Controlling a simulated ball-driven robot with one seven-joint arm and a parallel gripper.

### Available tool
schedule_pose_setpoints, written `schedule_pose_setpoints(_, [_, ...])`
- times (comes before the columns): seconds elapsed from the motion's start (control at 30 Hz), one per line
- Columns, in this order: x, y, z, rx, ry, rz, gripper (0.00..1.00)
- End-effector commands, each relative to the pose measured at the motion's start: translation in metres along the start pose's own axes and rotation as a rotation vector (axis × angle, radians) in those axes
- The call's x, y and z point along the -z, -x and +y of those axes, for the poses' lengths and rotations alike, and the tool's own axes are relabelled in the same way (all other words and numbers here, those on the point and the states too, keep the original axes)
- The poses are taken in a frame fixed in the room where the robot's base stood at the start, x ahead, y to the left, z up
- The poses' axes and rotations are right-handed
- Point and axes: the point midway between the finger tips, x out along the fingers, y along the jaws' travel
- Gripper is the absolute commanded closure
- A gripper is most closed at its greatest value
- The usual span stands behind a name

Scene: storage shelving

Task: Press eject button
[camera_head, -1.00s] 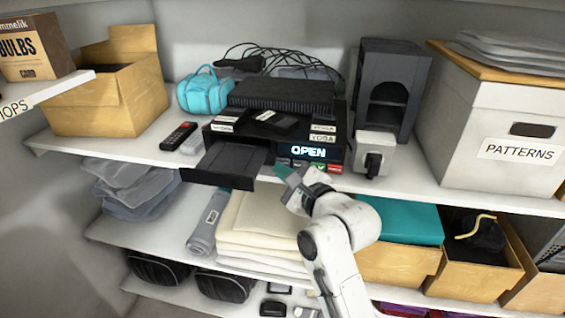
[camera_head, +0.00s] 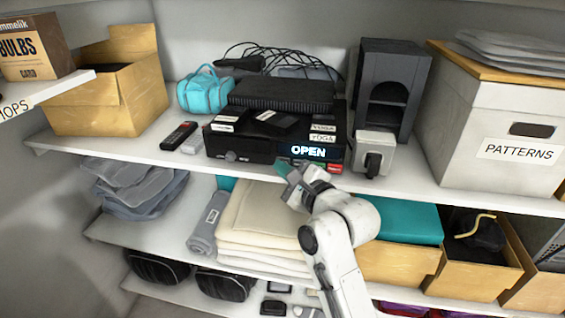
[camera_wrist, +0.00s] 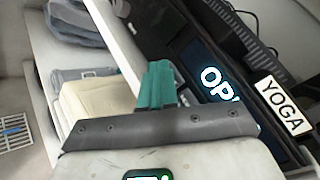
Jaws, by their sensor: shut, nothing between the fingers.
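A black disc player (camera_head: 245,146) sits on the upper shelf with its front facing me. Its tray is in, and the front looks flush. A lit display (camera_head: 308,152) on the right of its front reads OPEN, and part of it shows in the wrist view (camera_wrist: 215,84). A red button (camera_head: 335,169) shows below the display; other buttons beside it are partly hidden by my gripper. My gripper (camera_head: 284,168) is shut and empty, its teal fingers at the lower front of the player, left of the red button. The fingers (camera_wrist: 157,82) also show in the wrist view. I cannot tell whether they touch a button.
A grey plug-like box (camera_head: 373,150) stands right of the player, before a dark tower (camera_head: 390,88). A remote (camera_head: 178,136) lies to the left. YOGA-labelled cassettes lie on the player. Folded cream cloths (camera_head: 262,222) and a teal-topped box (camera_head: 405,222) sit below.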

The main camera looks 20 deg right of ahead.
Motion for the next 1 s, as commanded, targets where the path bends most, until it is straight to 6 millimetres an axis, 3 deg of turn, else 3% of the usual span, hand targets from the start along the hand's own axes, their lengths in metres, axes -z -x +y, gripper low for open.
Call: schedule_pose_setpoints(1.0, [-0.013,0.017,0.012,-0.003,-0.001,0.000,1.00])
